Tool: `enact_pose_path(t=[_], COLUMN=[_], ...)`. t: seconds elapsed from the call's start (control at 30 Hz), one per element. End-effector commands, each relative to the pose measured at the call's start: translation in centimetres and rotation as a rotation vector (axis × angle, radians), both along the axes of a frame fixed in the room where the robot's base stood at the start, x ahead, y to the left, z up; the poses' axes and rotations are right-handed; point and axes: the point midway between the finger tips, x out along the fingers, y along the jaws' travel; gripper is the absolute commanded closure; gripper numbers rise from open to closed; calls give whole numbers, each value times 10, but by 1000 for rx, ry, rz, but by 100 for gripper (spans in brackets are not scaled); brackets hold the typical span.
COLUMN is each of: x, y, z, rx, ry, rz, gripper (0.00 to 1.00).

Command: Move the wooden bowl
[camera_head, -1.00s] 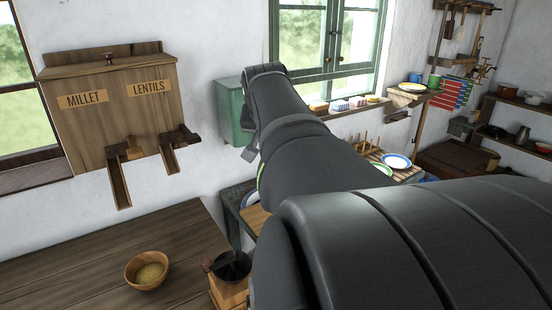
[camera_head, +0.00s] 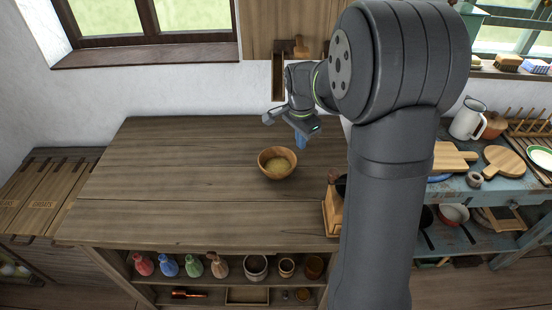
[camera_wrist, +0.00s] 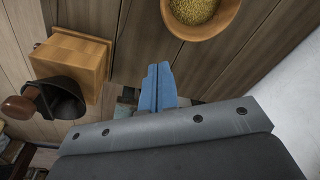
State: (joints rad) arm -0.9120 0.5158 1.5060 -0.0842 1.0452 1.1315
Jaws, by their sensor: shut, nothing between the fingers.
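The wooden bowl (camera_head: 277,163) stands upright on the wooden counter (camera_head: 190,190), near its right part, with yellowish grain inside. It also shows at the top of the wrist view (camera_wrist: 203,12), cut off by the picture edge. My gripper (camera_head: 301,141) is above the counter, behind and to the right of the bowl, apart from it. In the wrist view its blue fingers (camera_wrist: 158,82) are together with nothing between them.
The counter left of the bowl is clear. A blue table (camera_head: 480,190) with boards stands to the right.

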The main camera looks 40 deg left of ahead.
Motion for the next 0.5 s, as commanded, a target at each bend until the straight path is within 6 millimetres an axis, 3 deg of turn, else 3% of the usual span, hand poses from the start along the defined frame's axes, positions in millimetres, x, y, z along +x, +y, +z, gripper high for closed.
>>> enact_pose_path(t=[0.03,0.07,0.3,0.5], x=[-22,-33,-105,-144], y=[15,22,83,110], z=[-24,-34,-41,-47], rx=[-37,-55,-85,-79], ry=[36,47,-93,-166], rz=[-9,-21,-43,-63], gripper=[100,100,100,100])
